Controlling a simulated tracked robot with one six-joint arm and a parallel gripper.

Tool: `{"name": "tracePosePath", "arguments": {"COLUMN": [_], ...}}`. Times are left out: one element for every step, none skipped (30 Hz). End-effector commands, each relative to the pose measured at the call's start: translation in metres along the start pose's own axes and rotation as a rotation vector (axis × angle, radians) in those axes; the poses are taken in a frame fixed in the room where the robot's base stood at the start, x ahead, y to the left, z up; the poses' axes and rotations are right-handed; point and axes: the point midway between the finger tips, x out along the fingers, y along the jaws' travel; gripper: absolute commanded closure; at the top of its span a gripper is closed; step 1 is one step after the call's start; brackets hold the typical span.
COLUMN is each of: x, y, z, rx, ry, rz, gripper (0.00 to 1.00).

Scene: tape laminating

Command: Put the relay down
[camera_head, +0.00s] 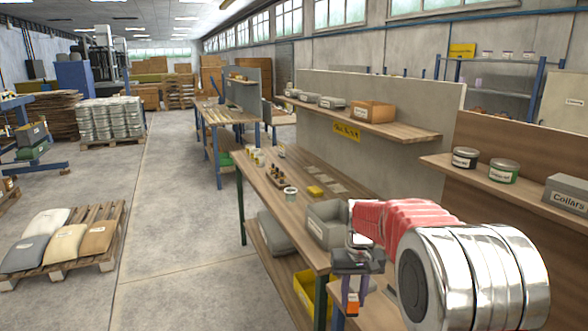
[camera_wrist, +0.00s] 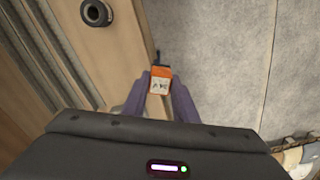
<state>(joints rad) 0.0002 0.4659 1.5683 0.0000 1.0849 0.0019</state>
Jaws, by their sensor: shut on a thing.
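The relay (camera_head: 352,304) is a small orange block with a pale label. My gripper (camera_head: 353,292), with purple fingers, is shut on it and points down. In the wrist view the relay (camera_wrist: 160,80) sits between the fingertips of my gripper (camera_wrist: 160,92), its label facing the camera. The relay hangs near the front edge of the wooden bench. I cannot tell its height above the wood.
The long workbench (camera_head: 288,196) carries a grey bin (camera_head: 325,228), a yellow block (camera_head: 315,190) and small jars. A dark ring (camera_wrist: 96,12) lies on wood in the wrist view. A yellow crate (camera_head: 306,290) is below the bench. Open floor (camera_head: 185,230) lies left.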

Motion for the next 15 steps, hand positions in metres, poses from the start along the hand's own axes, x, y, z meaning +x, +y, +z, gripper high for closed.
{"name": "tracePosePath", "arguments": {"x": [0.003, 0.006, 0.009, 0.012, 0.015, 0.019, 0.022, 0.025, 0.029, 0.033, 0.036, 0.039, 0.042, 0.044, 0.045], "y": [-0.001, -0.001, -0.001, -0.001, -0.002, -0.002, -0.002, -0.002, -0.002, -0.002, -0.002, -0.002, -0.002, -0.002, -0.002], "z": [0.003, 0.004, 0.007, 0.009, 0.011, 0.015, 0.018, 0.020, 0.024, 0.028, 0.031, 0.036, 0.039, 0.043, 0.046], "rx": [-0.001, -0.002, -0.002, -0.002, -0.003, -0.003, -0.003, -0.003, -0.003, -0.003, -0.004, -0.004, -0.004, -0.004, -0.004], "ry": [0.002, 0.003, 0.003, 0.003, 0.003, 0.002, 0.001, 0.000, -0.001, -0.004, -0.005, -0.008, -0.011, -0.014, -0.018], "rz": [0.000, 0.000, 0.000, 0.000, 0.000, 0.000, 0.000, 0.000, 0.000, 0.000, 0.000, 0.000, 0.000, 0.000, 0.000], "gripper": [1.00, 1.00, 1.00, 1.00, 1.00, 1.00, 1.00, 1.00, 1.00, 1.00, 1.00, 1.00, 1.00, 1.00, 1.00]}}
